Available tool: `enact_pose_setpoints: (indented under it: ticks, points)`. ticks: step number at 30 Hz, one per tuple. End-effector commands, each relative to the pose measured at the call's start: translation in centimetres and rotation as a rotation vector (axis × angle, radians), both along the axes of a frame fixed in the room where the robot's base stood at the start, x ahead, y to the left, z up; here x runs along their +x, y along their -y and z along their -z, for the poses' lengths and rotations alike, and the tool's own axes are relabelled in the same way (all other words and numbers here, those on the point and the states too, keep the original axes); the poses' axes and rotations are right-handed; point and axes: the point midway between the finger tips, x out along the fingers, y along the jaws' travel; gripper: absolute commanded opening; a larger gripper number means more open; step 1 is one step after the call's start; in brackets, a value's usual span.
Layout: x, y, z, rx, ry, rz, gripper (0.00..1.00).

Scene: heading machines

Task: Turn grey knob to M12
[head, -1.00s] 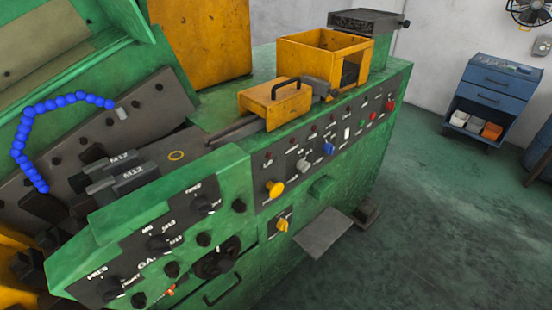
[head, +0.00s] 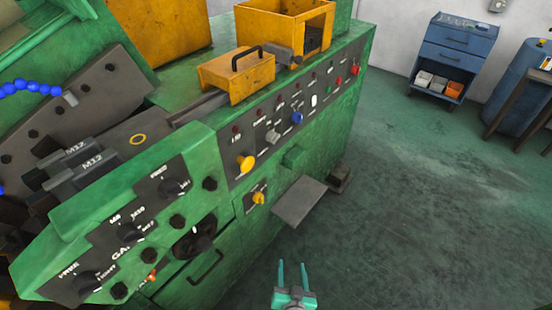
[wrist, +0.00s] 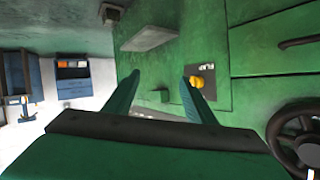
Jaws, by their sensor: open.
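The green machine's front (head: 215,250) carries a sloped panel with several dark grey knobs. The middle knob (head: 130,232) has M8, M10 and what looks like M12 around it; its pointer setting is too small to read. Dark knobs marked FREE sit above it (head: 172,187) and below it (head: 84,283). A light grey knob (head: 272,136) sits on the long panel beside a yellow knob (head: 246,162). My gripper (head: 293,266) is open and empty, low in the head view, right of the panels and apart from them. The wrist view shows its spread fingers (wrist: 161,78).
A black handwheel (head: 195,240) and a drawer handle (head: 206,266) are below the panel. A grey plate (head: 301,203) sticks out from the machine front. Green floor (head: 420,210) is free on the right; a blue cabinet (head: 447,57) stands at the back.

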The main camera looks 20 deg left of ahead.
Motion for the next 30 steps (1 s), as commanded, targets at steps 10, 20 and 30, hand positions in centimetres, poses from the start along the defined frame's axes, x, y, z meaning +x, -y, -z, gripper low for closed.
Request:
enact_pose_setpoints:
  ticks: [10, 20, 30]
  points:
    - [13.5, -4.1, -5.3, 0.058, 0.102, -0.297, 0.5]
    - [22.7, -6.1, -16.6, 0.063, 0.3, -0.62, 0.5]
    - [26.3, -5.9, -26.9, 0.038, 0.492, -0.853, 0.5]
